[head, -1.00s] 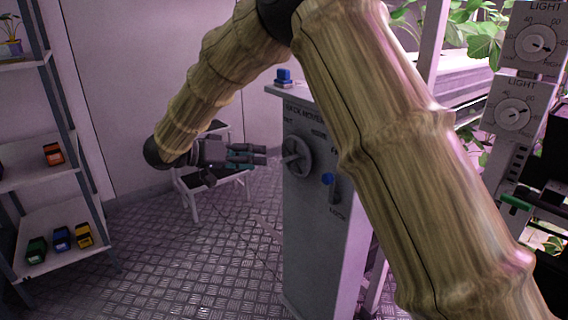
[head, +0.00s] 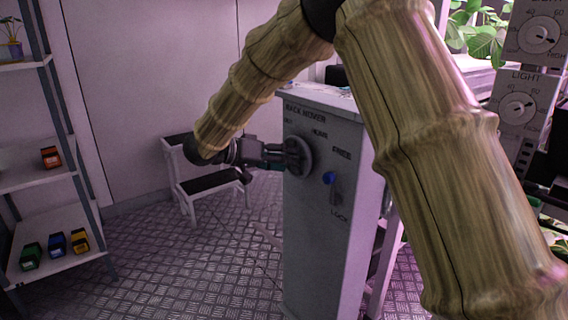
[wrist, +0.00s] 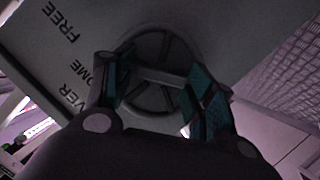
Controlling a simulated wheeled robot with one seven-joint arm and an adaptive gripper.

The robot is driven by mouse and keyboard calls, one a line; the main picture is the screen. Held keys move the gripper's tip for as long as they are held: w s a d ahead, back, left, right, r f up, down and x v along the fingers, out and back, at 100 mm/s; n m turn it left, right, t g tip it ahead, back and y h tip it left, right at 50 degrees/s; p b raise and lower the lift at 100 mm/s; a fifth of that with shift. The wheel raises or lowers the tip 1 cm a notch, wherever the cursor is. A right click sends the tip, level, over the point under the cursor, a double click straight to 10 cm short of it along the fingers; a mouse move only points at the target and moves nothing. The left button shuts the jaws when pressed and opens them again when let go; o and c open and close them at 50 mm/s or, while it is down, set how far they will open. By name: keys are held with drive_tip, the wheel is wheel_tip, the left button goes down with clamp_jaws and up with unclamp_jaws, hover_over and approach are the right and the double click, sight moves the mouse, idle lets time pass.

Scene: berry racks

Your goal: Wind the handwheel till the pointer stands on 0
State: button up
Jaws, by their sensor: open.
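The handwheel (head: 307,153) is a dark spoked wheel on the front of the grey cabinet marked RACK MOVER (head: 318,235). My gripper (head: 280,157) is at the wheel's left side in the head view, with its fingers over the wheel's face. In the wrist view the handwheel (wrist: 160,42) lies straight ahead. My gripper's teal fingers (wrist: 158,88) are spread apart, with a pale bar of the wheel between them. I cannot tell whether they touch it. I cannot make out a pointer or a 0 by the wheel.
A blue-knobbed lever (head: 329,178) sits right of the wheel between the words FREE and LOCK. Two LIGHT dials (head: 518,108) are at the right. A step stool (head: 208,182) stands behind my gripper. A shelf (head: 60,235) with small coloured boxes is at the left.

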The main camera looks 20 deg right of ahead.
drive_tip(key=shift+d, duration=0.15)
drive_tip(key=c, duration=0.7)
drive_tip(key=shift+c, duration=0.2)
drive_tip(key=shift+r+p, duration=0.15)
drive_tip(key=shift+p, duration=0.45)
